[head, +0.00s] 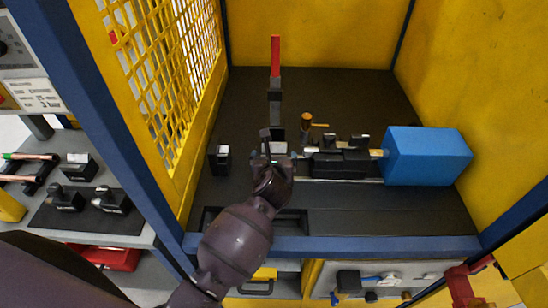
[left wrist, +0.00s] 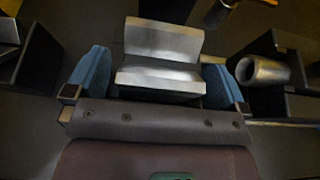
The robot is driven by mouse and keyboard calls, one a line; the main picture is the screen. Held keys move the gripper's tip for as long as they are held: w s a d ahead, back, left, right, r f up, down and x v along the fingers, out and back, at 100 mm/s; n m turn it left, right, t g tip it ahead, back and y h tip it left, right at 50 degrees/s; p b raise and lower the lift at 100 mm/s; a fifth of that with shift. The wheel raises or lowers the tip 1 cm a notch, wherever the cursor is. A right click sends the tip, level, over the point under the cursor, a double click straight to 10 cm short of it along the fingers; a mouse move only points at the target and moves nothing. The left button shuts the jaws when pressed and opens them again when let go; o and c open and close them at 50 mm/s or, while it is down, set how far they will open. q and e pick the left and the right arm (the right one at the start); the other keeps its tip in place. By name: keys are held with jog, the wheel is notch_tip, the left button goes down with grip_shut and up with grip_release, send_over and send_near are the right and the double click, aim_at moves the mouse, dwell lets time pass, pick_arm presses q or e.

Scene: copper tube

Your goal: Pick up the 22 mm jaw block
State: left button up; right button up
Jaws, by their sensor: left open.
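My left gripper (head: 271,158) is inside the yellow enclosure, at the machine on the dark bed. In the left wrist view its two blue-padded fingers (left wrist: 155,86) are apart, one on each side of a silver, grooved metal block (left wrist: 160,75). The block sits between the fingers with a narrow gap visible at the left; contact on the right is unclear. No size marking is readable, so I cannot tell whether it is the 22 mm jaw block. In the head view the gripper and wrist largely cover it. My right gripper is not in view.
A red-handled lever (head: 275,55) stands behind the gripper. A black block (head: 220,158) is to its left, and dark clamps (head: 340,160) and a blue box (head: 427,156) are to its right. More blocks (head: 110,200) lie on a mat on the left shelf.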

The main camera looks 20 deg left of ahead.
pick_arm(q)
jog(key=c, duration=1.6)
jog(key=shift+w+r, duration=0.1)
jog(key=shift+c, duration=0.5)
jog(key=shift+r, duration=0.1)
